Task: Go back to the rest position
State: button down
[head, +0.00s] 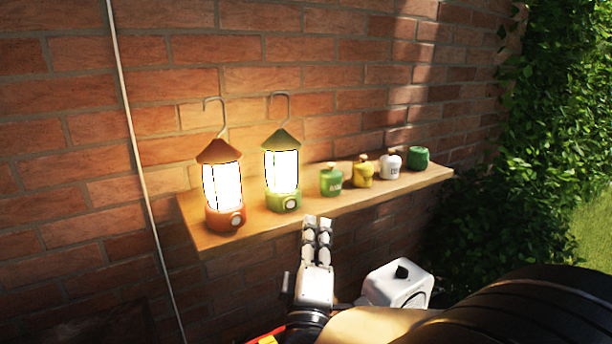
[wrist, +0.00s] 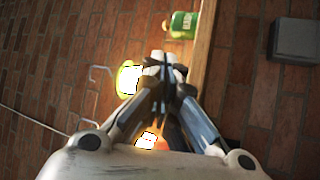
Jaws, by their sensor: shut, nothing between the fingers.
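An orange lantern (head: 223,217) and a green lantern (head: 284,202) stand upright on the shelf, both lit, each with a hook on top. In the wrist view the lit lanterns show partly behind my fingers.
A wooden shelf (head: 330,212) runs along the brick wall. Several small jars stand to the right of the lanterns, the nearest a green jar (head: 331,180). A thin pale cable (head: 137,161) hangs at left. Ivy (head: 560,120) covers the right side.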

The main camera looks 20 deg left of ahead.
jog(key=shift+s+d, duration=0.1)
jog(key=s+d+f+m+g, duration=0.2)
jog(key=d+m+g, duration=0.25)
jog(key=d, duration=0.25)
jog(key=s+d+f+m+g, duration=0.25)
jog(key=d+m+g, duration=0.2)
jog(key=d, duration=0.35)
jog(key=s+d+f+m+g+h, duration=0.2)
jog(key=s+d+f+m+g, duration=0.2)
jog(key=s+d, duration=0.3)
jog(key=s+d+f+m+g+h, duration=0.2)
jog(key=s+d+f+m+g, duration=0.2)
jog(key=s, duration=1)
jog(key=d, duration=0.3)
jog(key=shift+s+m+h, duration=0.2)
jog(key=shift+m+h, duration=0.1)
